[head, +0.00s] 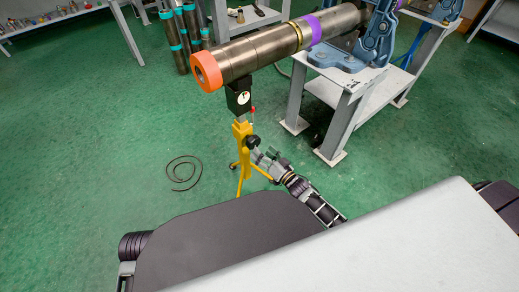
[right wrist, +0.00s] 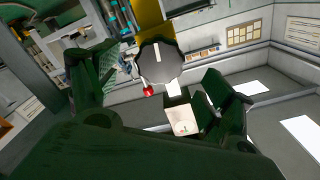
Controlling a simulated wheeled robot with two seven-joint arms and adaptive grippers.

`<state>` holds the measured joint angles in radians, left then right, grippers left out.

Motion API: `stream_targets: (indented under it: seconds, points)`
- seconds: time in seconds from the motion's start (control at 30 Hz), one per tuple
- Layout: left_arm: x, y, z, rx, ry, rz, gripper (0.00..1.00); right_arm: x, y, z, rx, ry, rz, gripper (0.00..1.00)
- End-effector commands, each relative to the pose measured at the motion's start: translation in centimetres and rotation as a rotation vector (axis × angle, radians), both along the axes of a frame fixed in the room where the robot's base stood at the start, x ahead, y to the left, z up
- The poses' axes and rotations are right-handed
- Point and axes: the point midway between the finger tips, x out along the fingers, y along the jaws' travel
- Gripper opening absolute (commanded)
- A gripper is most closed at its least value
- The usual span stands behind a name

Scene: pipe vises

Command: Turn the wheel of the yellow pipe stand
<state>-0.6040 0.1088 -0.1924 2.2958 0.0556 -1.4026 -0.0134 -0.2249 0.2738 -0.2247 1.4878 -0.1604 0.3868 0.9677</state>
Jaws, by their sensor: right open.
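The yellow pipe stand (head: 241,147) stands upright on the floor, with a black head (head: 238,97) under the pipe. Its wheel, a dark round knob (head: 253,141), is on the upper post, facing my right arm. In the right wrist view the wheel (right wrist: 159,63) shows as a scalloped knob with a pale line, in front of the yellow post (right wrist: 153,22). My right gripper (head: 265,157) is open, just below and right of the wheel. Its dark fingers stand on either side of the wheel in the wrist view; contact cannot be told. My left gripper is not in view.
A long pipe (head: 258,50) with an orange end (head: 206,72) lies over the stand and runs to a blue vise (head: 376,40) on a grey bench (head: 345,85). A coiled cable (head: 184,173) lies on the green floor. Dark pipes (head: 181,42) stand behind.

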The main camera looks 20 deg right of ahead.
Motion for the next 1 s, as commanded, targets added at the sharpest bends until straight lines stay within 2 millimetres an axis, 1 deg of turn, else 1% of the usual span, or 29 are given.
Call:
stream_targets:
  seconds: [0.03,0.3,0.5,0.7,1.0]
  points:
    - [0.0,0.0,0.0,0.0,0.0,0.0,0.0,-0.6,-0.2,-0.1,0.0,0.001,0.001,0.81]
    - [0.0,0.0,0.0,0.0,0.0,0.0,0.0,-2.9,-1.0,-0.1,0.001,0.003,0.0,0.81]
    - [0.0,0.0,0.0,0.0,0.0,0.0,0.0,-4.1,-1.5,0.0,0.0,0.001,0.001,0.81]
    - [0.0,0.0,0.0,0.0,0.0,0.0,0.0,-4.6,-1.7,0.0,0.0,0.0,0.0,0.81]
    - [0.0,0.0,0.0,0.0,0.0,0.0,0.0,-4.6,-1.7,0.0,0.001,0.0,0.0,0.81]
